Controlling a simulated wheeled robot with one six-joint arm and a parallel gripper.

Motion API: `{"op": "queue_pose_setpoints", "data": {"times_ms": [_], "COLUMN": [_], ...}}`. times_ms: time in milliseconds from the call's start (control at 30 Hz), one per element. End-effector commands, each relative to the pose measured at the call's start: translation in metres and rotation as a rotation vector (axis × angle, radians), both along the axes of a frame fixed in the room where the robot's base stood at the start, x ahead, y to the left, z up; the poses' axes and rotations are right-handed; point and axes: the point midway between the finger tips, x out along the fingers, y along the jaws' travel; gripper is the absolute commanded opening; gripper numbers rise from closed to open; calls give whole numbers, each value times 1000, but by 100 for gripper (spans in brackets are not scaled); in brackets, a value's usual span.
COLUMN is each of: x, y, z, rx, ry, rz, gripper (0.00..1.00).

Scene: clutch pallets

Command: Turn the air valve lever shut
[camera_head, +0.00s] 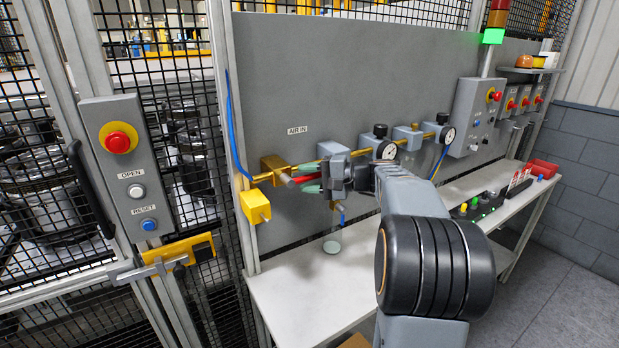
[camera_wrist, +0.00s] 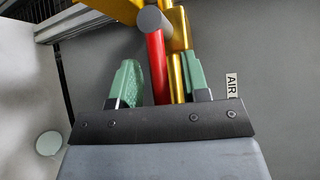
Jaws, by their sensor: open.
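The air valve's red lever (camera_head: 299,179) points right from the brass valve body (camera_head: 273,168), below the AIR IN label, roughly along the brass pipe. In the wrist view the red lever (camera_wrist: 157,68) runs beside the brass pipe (camera_wrist: 175,65), with a grey round pivot at its far end. My gripper (camera_head: 312,179) is open at the lever, its green fingertips above and below it. In the wrist view my gripper (camera_wrist: 161,80) has one finger left of the lever and the other right of it, past the pipe. I cannot tell whether either finger touches the lever.
A grey-and-brass regulator with gauge (camera_head: 387,150) stands right of my gripper on the pipe line. A yellow block (camera_head: 255,206) hangs below left of the valve. A white bench (camera_head: 310,290) lies below, with a small pale disc (camera_head: 332,247) on it. A fence gate stands left.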

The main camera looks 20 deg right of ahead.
Motion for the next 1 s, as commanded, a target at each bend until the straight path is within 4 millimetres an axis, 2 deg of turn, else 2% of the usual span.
{"op": "queue_pose_setpoints", "data": {"times_ms": [100,533,1000], "x": [0,0,-1], "y": [0,0,-3], "z": [0,0,-2], "rx": [0,0,17], "ry": [0,0,3], "rz": [0,0,-7], "gripper": [41,0,0]}}
